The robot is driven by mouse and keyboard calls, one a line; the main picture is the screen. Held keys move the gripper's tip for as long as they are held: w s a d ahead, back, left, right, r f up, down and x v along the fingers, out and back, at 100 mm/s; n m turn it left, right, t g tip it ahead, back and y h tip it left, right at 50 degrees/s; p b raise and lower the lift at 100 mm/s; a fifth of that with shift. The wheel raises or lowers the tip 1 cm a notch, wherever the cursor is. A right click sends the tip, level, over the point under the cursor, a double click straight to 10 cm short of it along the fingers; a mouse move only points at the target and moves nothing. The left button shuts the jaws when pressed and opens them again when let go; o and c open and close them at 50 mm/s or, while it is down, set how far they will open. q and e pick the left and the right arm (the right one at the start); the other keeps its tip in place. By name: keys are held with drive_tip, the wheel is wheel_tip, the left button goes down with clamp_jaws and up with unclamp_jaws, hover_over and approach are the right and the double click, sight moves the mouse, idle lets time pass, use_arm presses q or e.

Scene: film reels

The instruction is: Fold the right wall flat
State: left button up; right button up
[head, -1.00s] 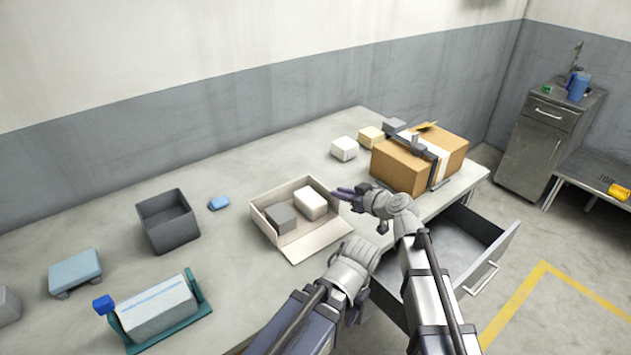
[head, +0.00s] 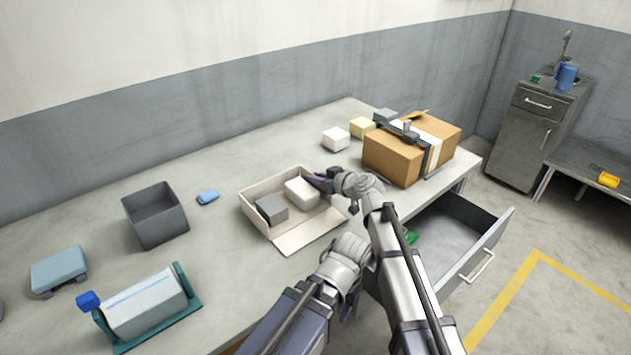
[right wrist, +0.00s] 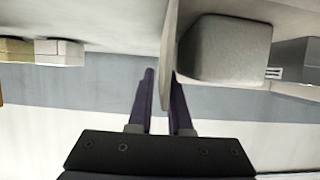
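A shallow pale cardboard box (head: 258,222) lies on the table, its front flap (head: 310,236) folded out flat. It holds a grey block (head: 271,208) and a white block (head: 301,192). The right wall (head: 334,207) stands upright, partly hidden by my right gripper (head: 318,181). In the right wrist view the wall (right wrist: 169,60) stands edge-on between the two dark fingers of my right gripper (right wrist: 161,73). A gap shows on the left finger's side; the right finger is close to the wall, contact unclear. My left gripper (head: 350,303) hangs by the table's front edge, its fingers mostly hidden.
A taped brown carton (head: 392,160) stands right of the box, with small white (head: 335,139) and yellow (head: 361,128) blocks behind it. An open drawer (head: 487,250) juts out at the front right. A dark grey bin (head: 155,222) stands left of the box.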

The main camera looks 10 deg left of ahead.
drive_tip(key=shift+c, duration=0.2)
clamp_jaws()
idle(1.3)
